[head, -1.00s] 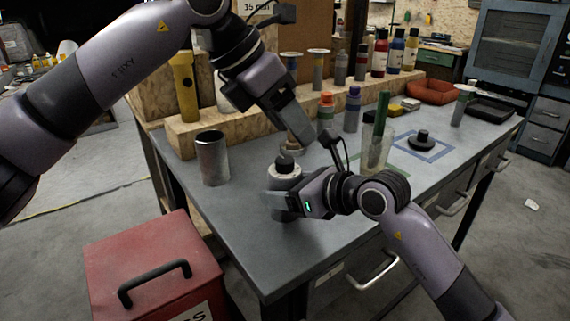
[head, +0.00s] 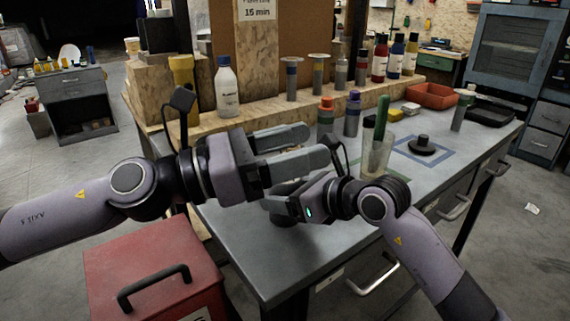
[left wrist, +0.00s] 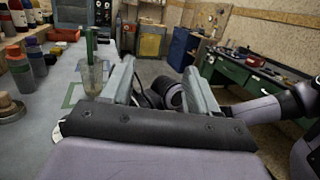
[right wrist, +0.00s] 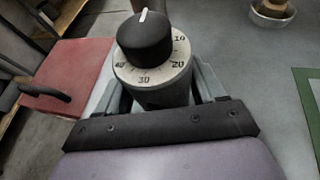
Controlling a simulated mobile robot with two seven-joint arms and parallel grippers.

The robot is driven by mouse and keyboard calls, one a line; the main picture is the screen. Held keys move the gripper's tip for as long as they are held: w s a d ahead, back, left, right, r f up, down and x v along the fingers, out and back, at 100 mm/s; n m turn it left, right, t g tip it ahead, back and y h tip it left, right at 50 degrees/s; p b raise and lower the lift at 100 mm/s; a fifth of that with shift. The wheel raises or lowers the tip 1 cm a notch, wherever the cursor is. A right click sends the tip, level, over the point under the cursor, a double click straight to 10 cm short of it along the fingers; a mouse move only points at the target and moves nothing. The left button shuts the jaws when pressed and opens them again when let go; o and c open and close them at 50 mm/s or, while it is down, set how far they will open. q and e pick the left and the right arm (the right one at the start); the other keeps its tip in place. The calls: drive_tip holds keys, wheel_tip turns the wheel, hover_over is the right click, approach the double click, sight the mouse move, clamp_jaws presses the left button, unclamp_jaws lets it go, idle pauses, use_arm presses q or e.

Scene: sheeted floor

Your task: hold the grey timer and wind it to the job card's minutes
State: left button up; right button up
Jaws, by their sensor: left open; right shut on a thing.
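The grey timer (right wrist: 165,95) has a white dial ring and a black knob (right wrist: 146,38) on top. In the right wrist view the knob's white mark points to the far side, away from the 30. Numbers 10 to 40 show; the far part of the dial is hidden. My right gripper (head: 272,207) is shut around the timer body over the bench. The job card (head: 257,10) reads 15 min.
A clear cup with a green stick (head: 377,150) stands right of the grippers. A black knobbed disc (head: 422,146) sits in a blue taped square. Bottles, including a white one (head: 227,88), line the wooden ledge. A red box (head: 150,265) stands before the bench.

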use_arm(q)
drive_tip(key=w+a+f+n+t+y, duration=0.2)
drive_tip(key=a+f+n+t+y, duration=0.5)
drive_tip(key=a+f+t, duration=0.15)
drive_tip(key=shift+g, duration=0.25)
drive_tip(key=x, duration=0.8)
drive_tip(key=f+x, duration=0.1)
drive_tip(key=x, duration=0.2)
drive_tip(key=shift+w, duration=0.5)
drive_tip(key=shift+c, duration=0.3)
drive_tip(key=c, duration=0.9)
